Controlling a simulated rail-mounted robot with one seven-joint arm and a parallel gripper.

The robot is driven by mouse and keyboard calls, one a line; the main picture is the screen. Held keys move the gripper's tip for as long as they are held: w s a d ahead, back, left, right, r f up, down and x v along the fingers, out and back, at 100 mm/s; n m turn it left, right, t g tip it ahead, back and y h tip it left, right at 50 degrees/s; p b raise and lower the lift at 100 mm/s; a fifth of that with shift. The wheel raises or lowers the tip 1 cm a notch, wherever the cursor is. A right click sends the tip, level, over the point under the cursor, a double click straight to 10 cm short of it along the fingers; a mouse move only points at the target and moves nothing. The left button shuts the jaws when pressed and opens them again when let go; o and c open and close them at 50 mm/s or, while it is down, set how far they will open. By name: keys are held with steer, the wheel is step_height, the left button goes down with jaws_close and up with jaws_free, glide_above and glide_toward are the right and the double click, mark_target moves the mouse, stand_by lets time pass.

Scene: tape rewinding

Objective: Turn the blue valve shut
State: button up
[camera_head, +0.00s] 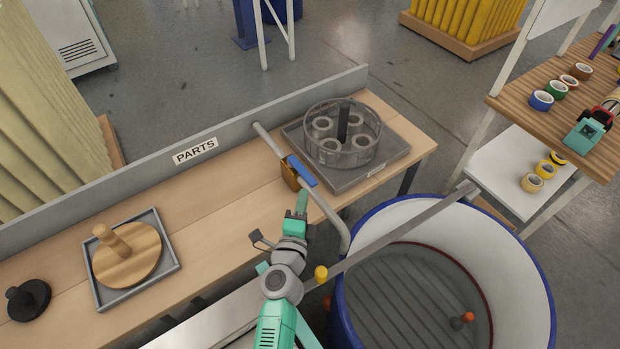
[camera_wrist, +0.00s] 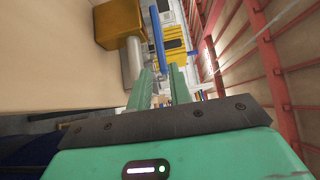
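The blue valve handle (camera_head: 302,171) is a flat bar on a brass-coloured valve body (camera_head: 289,174), set in a grey pipe (camera_head: 327,208) above the workbench. The handle lies roughly along the pipe. In the wrist view the blue handle (camera_wrist: 157,38) stands ahead of my fingers, beside the brass body (camera_wrist: 118,24) and the pipe (camera_wrist: 134,62). My gripper (camera_head: 302,194) is just in front of the valve in the head view. In the wrist view my gripper (camera_wrist: 162,72) has its green fingers apart, with the handle's near end lined up between the tips. I cannot tell whether they touch it.
The wooden bench (camera_head: 225,205) has a raised back edge with a PARTS sign (camera_head: 195,150). A clear round container (camera_head: 343,150) holding rolls stands on a grey tray right of the valve. A large blue-rimmed tub (camera_head: 545,290) is at the lower right.

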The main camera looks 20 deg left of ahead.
mark_target(308, 176)
steer(key=w+b, duration=0.2)
steer(key=w, duration=0.1)
steer(key=w+a+b, duration=0.1)
steer(key=w+b, duration=0.1)
steer(key=w, duration=0.1)
steer(key=shift+w+a+f, duration=0.1)
steer(key=shift+w+a, duration=0.05)
steer(key=shift+w, duration=0.25)
steer(key=shift+w+a, duration=0.1)
steer(key=shift+w, duration=0.3)
steer(key=shift+r, duration=0.2)
jaws_close()
